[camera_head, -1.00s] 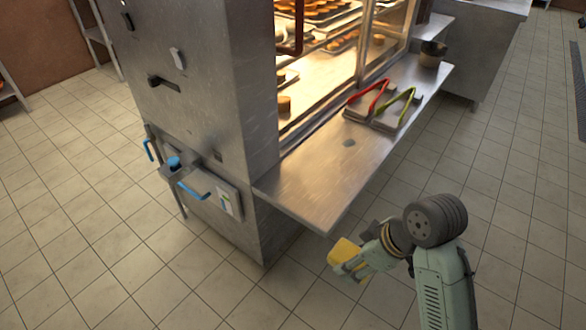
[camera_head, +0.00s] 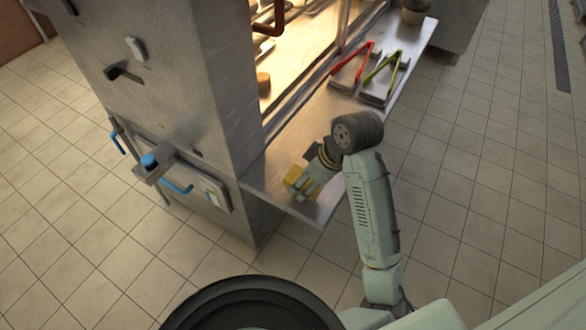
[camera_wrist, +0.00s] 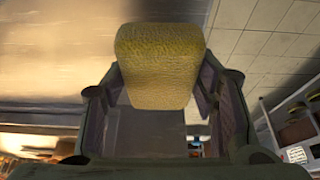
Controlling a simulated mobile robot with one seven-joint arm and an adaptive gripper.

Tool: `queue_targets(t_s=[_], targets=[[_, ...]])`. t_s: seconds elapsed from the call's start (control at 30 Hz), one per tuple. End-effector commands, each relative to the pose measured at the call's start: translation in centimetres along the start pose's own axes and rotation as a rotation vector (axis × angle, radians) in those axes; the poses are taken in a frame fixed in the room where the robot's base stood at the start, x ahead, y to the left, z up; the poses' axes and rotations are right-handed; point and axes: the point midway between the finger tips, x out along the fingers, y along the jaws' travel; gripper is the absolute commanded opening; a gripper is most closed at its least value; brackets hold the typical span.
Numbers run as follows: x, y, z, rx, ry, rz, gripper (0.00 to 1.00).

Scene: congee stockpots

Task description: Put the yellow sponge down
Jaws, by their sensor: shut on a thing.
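The yellow sponge (camera_head: 299,183) is held in my gripper (camera_head: 306,186), over the near end of the steel shelf (camera_head: 268,178) in the head view. In the wrist view the sponge (camera_wrist: 160,62) sits between the two fingers of my gripper (camera_wrist: 165,90), which is shut on it. The shelf surface (camera_wrist: 60,55) shows behind and to the left of the sponge there. I cannot tell whether the sponge touches the shelf.
Red tongs (camera_head: 352,66) and yellow-green tongs (camera_head: 381,70) lie on rests farther along the shelf. A dark pot (camera_head: 415,12) stands at its far end. The steel cabinet (camera_head: 180,90) with its lit display rises to the left. Tiled floor (camera_head: 450,170) lies open to the right.

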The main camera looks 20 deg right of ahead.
Motion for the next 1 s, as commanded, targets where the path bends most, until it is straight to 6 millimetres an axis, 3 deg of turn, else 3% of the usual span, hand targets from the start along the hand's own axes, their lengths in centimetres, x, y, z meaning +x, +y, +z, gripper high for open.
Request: queue_targets(t_s=[0.1,0.33,0.7,1.0], targets=[[1.0,0.9,-2.1,-0.003,0.002,-0.005,0.27],[2.4,2.3,-4.4,0.000,-0.001,-0.001,0.27],[5.7,2.4,-3.2,0.003,-0.001,-0.001,0.27],[6.0,2.4,-3.1,0.001,0.000,-0.001,0.27]])
